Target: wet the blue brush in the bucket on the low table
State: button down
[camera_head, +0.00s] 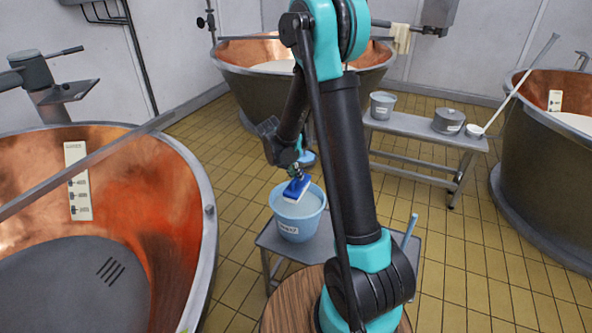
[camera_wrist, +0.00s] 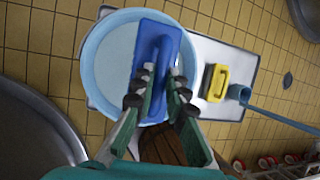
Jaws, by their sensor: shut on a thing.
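The blue brush (camera_head: 297,187) is held by my gripper (camera_head: 294,172) at the bucket's mouth. In the wrist view the brush (camera_wrist: 156,45) lies across the bucket's opening, and my gripper (camera_wrist: 155,88) is shut on it from below in the picture. The light blue bucket (camera_head: 298,232) holds pale liquid and stands on the low table (camera_head: 266,241). It also shows in the wrist view (camera_wrist: 88,72). The brush overlaps the liquid in both views; I cannot tell whether its bristles touch it.
A yellow brush (camera_wrist: 216,82) and a blue long-handled tool (camera_wrist: 275,119) lie beside the bucket. Copper vats stand at left (camera_head: 150,215), back (camera_head: 245,95) and right (camera_head: 535,190). A bench (camera_head: 408,124) holds another bucket (camera_head: 383,105) and a pot (camera_head: 449,121).

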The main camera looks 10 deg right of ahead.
jog(key=shift+f, duration=4.95)
notch_tip(320, 180, up, 12)
jog(key=shift+r, duration=0.1)
